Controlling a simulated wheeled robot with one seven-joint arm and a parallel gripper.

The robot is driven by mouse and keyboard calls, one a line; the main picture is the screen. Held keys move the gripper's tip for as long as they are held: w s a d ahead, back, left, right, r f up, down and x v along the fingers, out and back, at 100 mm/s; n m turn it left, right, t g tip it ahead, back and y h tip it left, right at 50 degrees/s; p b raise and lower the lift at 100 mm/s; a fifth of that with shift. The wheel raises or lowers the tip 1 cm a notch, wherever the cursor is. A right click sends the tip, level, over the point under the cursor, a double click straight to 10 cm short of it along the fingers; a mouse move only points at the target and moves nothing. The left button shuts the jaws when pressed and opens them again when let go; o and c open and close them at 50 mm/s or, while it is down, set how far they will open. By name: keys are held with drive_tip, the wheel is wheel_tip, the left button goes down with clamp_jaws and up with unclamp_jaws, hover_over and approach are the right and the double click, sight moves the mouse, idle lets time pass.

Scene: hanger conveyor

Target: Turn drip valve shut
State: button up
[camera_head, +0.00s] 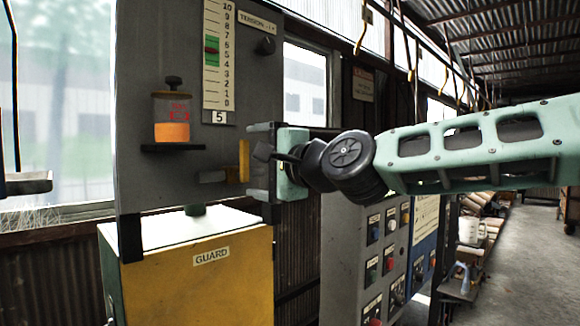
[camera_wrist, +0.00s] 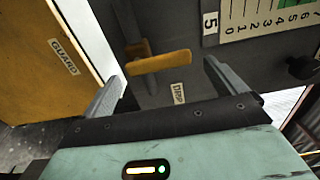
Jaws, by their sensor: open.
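The drip valve has a yellow-orange lever (camera_wrist: 158,62) on the grey panel, beside a small DRIP label (camera_wrist: 179,93) in the wrist view. In the head view the yellow lever (camera_head: 244,160) stands upright, partly hidden by my gripper. My gripper (camera_head: 262,160) is open at the panel's right side. In the wrist view the fingers of my gripper (camera_wrist: 165,85) spread on either side, with the lever between and beyond them. No contact with the lever shows. An oil cup with orange liquid (camera_head: 172,118) sits on a bracket above and left of the valve.
A yellow GUARD box (camera_head: 210,280) stands below the panel. A tension scale (camera_head: 216,50) with a green marker and a black knob (camera_head: 265,46) are above. A grey control box with several buttons (camera_head: 365,240) stands to the right. Open floor (camera_head: 530,250) lies far right.

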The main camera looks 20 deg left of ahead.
drive_tip(key=b+v, duration=0.7)
drive_tip(key=v, duration=0.9)
drive_tip(key=shift+s+d, duration=0.15)
drive_tip(key=shift+d, duration=0.15)
drive_tip(key=s+d+f+n+g+h, duration=0.1)
drive_tip(key=s+f+n+g+h, duration=0.2)
drive_tip(key=f, duration=1)
drive_tip(key=s+f+n+g+h, duration=0.1)
drive_tip(key=s+f+n+h, duration=0.35)
drive_tip(key=f, duration=0.85)
drive_tip(key=s+d+f+n+g+h, duration=0.1)
drive_tip(key=s+d+f, duration=0.3)
drive_tip(key=d, duration=0.4)
drive_tip(key=s+d+f+n+g+h, duration=0.1)
drive_tip(key=s+d+f+h, duration=0.3)
drive_tip(key=d, duration=0.5)
drive_tip(key=s+d+f+n+h, duration=0.3)
drive_tip(key=s+d+f, duration=0.1)
drive_tip(key=d, duration=0.4)
drive_tip(key=shift+d+f+g, duration=0.3)
drive_tip(key=shift+f+g, duration=0.1)
drive_tip(key=shift+f, duration=0.35)
drive_tip(key=shift+h, duration=0.25)
